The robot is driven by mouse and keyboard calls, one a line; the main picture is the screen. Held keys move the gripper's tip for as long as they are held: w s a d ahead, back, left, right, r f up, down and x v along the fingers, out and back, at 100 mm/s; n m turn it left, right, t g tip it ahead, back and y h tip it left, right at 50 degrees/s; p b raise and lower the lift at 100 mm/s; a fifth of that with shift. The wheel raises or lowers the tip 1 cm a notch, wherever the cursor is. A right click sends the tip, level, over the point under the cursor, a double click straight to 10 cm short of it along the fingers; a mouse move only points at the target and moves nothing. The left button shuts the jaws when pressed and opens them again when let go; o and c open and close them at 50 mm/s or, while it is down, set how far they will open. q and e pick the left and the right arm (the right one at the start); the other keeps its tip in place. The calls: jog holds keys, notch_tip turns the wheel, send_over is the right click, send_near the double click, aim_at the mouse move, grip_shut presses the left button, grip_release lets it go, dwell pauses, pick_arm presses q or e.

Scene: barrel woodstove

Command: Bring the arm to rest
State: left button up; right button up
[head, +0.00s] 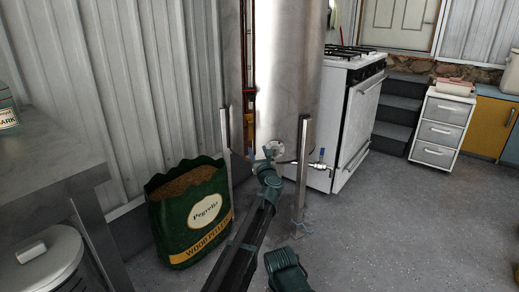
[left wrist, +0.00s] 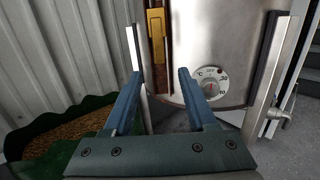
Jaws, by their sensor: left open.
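My left gripper (head: 268,154) reaches out in front of the tall metal cylinder (head: 290,90), at the level of a round dial low on it. In the left wrist view its two blue fingers (left wrist: 160,74) are spread apart with nothing between them. The white temperature dial (left wrist: 210,83) shows just beyond and right of the right fingertip. I cannot tell whether that finger touches the cylinder. The head view shows the gripper small, with the dial partly behind it.
An open green wood-pellet bag (head: 192,214) stands left of my arm. Metal uprights (head: 301,175) flank the cylinder, and a pipe with a blue-handled valve (head: 321,155) sticks out right. A white stove (head: 352,120) stands behind. A grey table (head: 45,150) is at left. Floor (head: 400,220) at right is clear.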

pick_arm(q)
jog(key=s+d+f+m+g+h, duration=0.1)
jog(key=s+f+m+g+h, duration=0.1)
jog(key=s+f+m+h, duration=0.5)
jog(key=s+f+m+g, duration=0.1)
jog(key=s+m+g, duration=0.3)
jog(key=m, duration=0.7)
jog(key=s+d+f+m+g+h, duration=0.1)
jog(key=s+f+m+h, duration=0.4)
jog(key=m, duration=0.4)
jog(key=s+a+f+m+g+y, duration=0.25)
jog(key=s+a+m+g, duration=0.2)
jog(key=s, duration=0.55)
jog(key=s+a+f+m+g+y, duration=0.2)
jog(key=s+a+f+m+g, duration=0.15)
jog(key=s+a, duration=0.4)
jog(key=s+a+f+m+g+y, duration=0.3)
jog(key=s+a+f+m, duration=0.1)
jog(key=s, duration=0.7)
jog(key=s+d+r+m+y+p, duration=0.1)
jog(key=s+d+r+m+p, duration=0.4)
jog(key=d+r+p, duration=0.5)
notch_tip(320, 180, up, 36)
jog(key=d+n+p, duration=0.1)
jog(key=p, duration=3.6)
jog(key=shift+s+g, duration=0.3)
jog(key=shift+s, duration=0.05)
